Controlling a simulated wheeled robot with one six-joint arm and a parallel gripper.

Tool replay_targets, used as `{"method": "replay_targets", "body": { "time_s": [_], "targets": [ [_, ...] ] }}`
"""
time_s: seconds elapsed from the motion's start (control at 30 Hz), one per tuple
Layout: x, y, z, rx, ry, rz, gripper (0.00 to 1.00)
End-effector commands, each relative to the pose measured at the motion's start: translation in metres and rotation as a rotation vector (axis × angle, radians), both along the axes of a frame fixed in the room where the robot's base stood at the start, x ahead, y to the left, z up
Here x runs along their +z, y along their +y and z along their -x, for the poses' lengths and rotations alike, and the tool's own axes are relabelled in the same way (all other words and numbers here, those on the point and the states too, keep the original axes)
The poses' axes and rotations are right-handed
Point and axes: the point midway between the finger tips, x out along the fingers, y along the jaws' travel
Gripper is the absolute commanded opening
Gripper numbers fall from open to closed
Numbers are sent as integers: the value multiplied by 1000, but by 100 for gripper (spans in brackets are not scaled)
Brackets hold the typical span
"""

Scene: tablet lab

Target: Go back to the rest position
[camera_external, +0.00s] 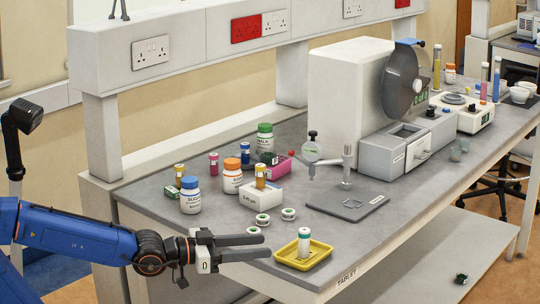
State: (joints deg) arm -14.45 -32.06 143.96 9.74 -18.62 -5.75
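My gripper (267,246) is at the end of my blue arm (75,236), at the lower left, by the near left edge of the bench. Its two dark fingers are apart with a gap between them, and nothing shows in the gap. The fingertips point right, towards a yellow tray (282,258).
The grey bench (240,218) holds several bottles, including an orange-capped one (232,178), small vials, white-and-green rings (263,219), a tablet press stand (347,199) and a large white machine (345,90). A dark post (12,150) rises at far left.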

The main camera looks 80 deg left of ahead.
Motion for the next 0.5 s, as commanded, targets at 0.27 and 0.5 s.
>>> {"method": "replay_targets", "body": {
  "time_s": [0.27, 0.5],
  "targets": [
    [-44, -17, 35, -33, 313, -135, 39],
    [-115, -49, 97, -75, 624, -12, 39]
  ]
}}
